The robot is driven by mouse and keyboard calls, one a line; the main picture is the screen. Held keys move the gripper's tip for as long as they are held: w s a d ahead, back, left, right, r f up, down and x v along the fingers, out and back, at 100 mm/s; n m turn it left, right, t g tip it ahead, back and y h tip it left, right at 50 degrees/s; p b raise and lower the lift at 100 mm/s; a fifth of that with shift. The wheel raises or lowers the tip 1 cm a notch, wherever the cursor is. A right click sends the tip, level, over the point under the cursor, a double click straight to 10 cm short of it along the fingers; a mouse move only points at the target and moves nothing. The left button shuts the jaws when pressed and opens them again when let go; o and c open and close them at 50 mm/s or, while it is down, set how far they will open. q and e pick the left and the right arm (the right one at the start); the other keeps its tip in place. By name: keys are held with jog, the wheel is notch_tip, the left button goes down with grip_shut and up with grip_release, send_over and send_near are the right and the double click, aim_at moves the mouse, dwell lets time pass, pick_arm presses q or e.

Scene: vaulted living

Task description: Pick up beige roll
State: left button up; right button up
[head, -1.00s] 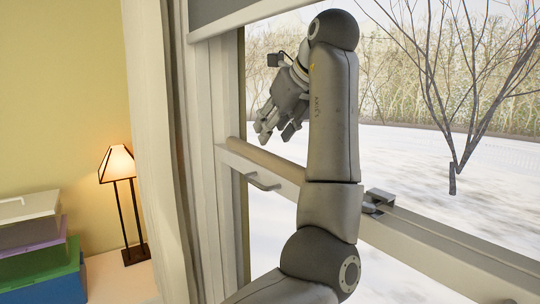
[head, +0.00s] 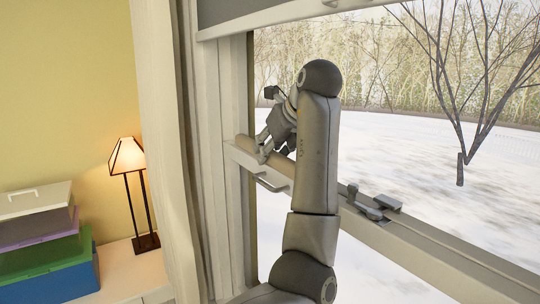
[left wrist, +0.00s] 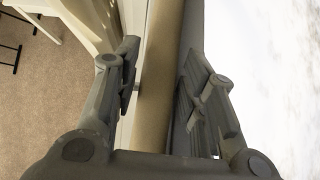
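The beige roll (head: 246,143) lies along the top of the window's middle rail in the head view, partly hidden by my gripper. My left gripper (head: 272,150) points down at the roll and overlaps it in the picture. In the left wrist view the roll (left wrist: 160,75) runs up between the two spread fingers of the left gripper (left wrist: 160,62). One finger is on each side, with gaps visible between fingers and roll. The gripper is open and empty. My right gripper is not in view.
The window rail (head: 430,252) has a handle (head: 270,182) below the roll and a latch (head: 367,203) to the right. A curtain (head: 160,120) hangs left of the window. A lamp (head: 127,158) and stacked boxes (head: 45,255) stand at the left.

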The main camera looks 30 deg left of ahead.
pick_arm(q)
jog(key=shift+d, duration=0.15)
jog(key=c, duration=0.8)
jog(key=shift+r, duration=0.15)
